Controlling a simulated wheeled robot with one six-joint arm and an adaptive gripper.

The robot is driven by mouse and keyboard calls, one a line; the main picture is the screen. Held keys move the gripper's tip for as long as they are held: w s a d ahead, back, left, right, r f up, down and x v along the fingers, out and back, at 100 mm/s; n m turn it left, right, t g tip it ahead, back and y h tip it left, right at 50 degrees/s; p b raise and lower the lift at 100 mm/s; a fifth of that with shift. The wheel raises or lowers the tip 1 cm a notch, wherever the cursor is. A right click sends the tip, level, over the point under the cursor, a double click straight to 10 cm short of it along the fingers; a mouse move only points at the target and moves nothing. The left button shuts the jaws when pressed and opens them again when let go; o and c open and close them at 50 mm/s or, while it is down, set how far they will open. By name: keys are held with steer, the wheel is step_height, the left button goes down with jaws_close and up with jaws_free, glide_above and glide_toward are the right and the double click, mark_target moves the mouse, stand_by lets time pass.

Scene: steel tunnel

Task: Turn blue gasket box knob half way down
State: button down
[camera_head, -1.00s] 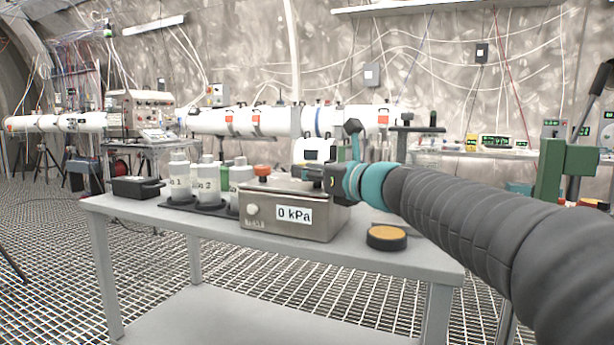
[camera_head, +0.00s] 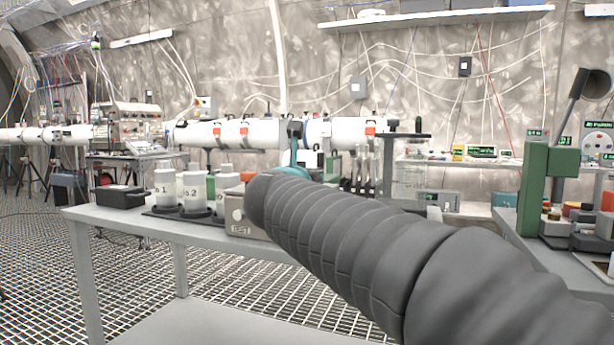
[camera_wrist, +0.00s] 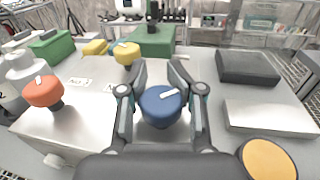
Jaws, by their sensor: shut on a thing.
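The blue knob (camera_wrist: 162,108) sits between the two fingers of my gripper (camera_wrist: 160,88) in the wrist view. The fingers close on its sides. A white pointer line on the knob's top points right and slightly up. The metal box (camera_wrist: 75,132) lies under and left of the knob, with an orange knob (camera_wrist: 43,92) on it. In the head view, my arm hides the blue knob, my gripper and most of the box (camera_head: 236,212); only the box's left end and part of the orange knob (camera_head: 247,176) show.
Several white bottles (camera_head: 194,189) stand in a dark tray left of the box, beside a black case (camera_head: 121,197).

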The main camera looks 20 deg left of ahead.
steer(key=m+h, duration=0.1)
steer(key=h, duration=0.1)
steer(key=m+h+p, duration=0.1)
steer(key=m+h, duration=0.2)
steer(key=h, duration=0.1)
steer(key=shift+d+g+h+p, duration=0.3)
steer(key=shift+h+p, duration=0.05)
steer(key=shift+h, duration=0.05)
steer(key=shift+s+d+m+g+h+p, duration=0.15)
steer(key=shift+m+g+h+p, duration=0.25)
steer(key=shift+m+h, duration=0.45)
steer(key=shift+s+d+m+g+h+p, duration=0.15)
steer(key=shift+m+g+h+p, duration=0.2)
steer(key=shift+m+h, duration=0.5)
steer(key=shift+f+h, duration=0.1)
steer(key=shift+h, duration=0.2)
steer(key=c, duration=1.1)
jaws_free()
steer(key=shift+a, duration=0.1)
steer(key=shift+o, duration=0.2)
steer(key=shift+w+d, duration=0.1)
steer(key=shift+d, duration=0.1)
steer(key=v, duration=1.2)
steer(key=shift+r, duration=0.25)
